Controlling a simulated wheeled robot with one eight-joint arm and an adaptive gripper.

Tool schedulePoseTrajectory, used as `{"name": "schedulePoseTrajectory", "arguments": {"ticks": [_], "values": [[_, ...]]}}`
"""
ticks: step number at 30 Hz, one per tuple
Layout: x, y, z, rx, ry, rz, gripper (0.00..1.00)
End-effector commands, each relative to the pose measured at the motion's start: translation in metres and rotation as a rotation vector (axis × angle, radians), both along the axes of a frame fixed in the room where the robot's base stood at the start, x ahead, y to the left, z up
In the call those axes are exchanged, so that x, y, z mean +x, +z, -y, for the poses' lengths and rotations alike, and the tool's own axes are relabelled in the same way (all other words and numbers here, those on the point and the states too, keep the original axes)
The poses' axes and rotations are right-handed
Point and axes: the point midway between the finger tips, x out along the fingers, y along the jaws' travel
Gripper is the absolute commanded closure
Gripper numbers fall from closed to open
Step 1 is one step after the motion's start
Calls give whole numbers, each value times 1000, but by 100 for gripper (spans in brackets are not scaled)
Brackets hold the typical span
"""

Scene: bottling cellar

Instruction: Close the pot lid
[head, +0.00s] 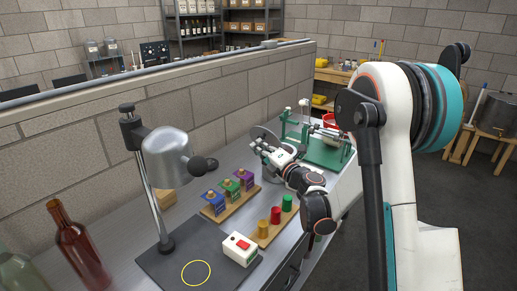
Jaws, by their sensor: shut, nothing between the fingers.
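A grey round disc (262,131), which looks like a raised lid, stands tilted on the far part of the bench. My gripper (262,148) is shut and empty, just in front of the disc's lower part. I cannot tell whether it touches the disc.
Beside the disc is a green machine (318,147). Nearer are a board of coloured blocks (225,198), coloured pegs (276,216), a white box with a red switch (240,248), a lamp (168,157) and a brown bottle (78,246). A block wall (160,122) runs behind.

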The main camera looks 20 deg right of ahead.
Motion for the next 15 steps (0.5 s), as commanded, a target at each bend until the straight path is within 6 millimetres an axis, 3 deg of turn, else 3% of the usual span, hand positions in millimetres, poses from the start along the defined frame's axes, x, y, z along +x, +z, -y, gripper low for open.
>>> {"name": "schedulePoseTrajectory", "arguments": {"ticks": [15], "values": [[19, 27, 24, 203, -1, -159, 100]]}}
